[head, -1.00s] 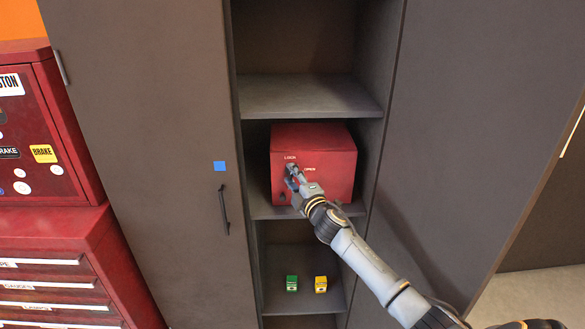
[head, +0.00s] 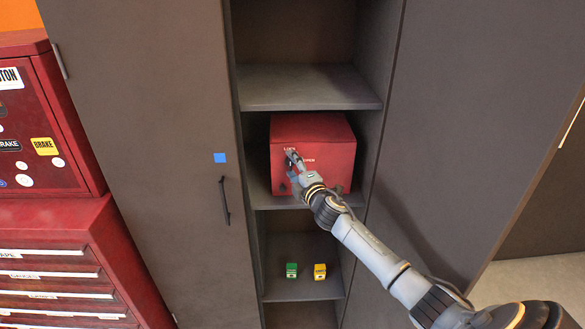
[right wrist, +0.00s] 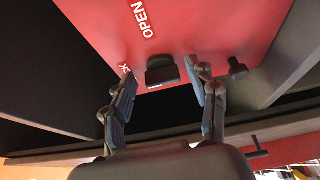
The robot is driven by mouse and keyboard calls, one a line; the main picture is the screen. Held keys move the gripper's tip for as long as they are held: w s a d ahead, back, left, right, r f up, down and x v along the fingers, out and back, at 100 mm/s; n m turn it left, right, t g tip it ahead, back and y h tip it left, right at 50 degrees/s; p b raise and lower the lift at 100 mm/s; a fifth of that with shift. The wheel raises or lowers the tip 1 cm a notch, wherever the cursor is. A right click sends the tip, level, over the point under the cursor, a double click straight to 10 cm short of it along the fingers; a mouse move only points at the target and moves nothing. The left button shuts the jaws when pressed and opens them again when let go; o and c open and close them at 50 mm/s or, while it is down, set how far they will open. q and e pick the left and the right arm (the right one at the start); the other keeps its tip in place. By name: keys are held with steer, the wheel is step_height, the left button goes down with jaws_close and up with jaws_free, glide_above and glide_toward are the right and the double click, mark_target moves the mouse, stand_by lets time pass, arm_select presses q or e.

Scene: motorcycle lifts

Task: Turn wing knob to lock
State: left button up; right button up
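A red box (head: 325,132) sits on the middle shelf of an open cabinet section. Its front carries the white words LOCK and OPEN. The dark wing knob (right wrist: 162,71) is on the box front in the right wrist view, beside the lettering; in the head view my gripper mostly hides it. My right gripper (head: 291,158) is at the upper left of the box front. In the right wrist view my right gripper (right wrist: 160,68) is open, one fingertip on each side of the knob, with a gap showing on both sides. My left gripper is not in view.
A second dark knob-like part (right wrist: 237,68) sticks out near the right finger. Cabinet walls flank the box closely. A shelf (head: 308,88) lies above; green (head: 292,270) and yellow (head: 320,271) small boxes stand below. A closed door with a handle (head: 224,201) is left.

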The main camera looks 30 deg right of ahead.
steer(key=shift+f, duration=0.1)
steer(key=s+a, duration=0.2)
steer(key=s, duration=1)
steer(key=shift+w, duration=0.1)
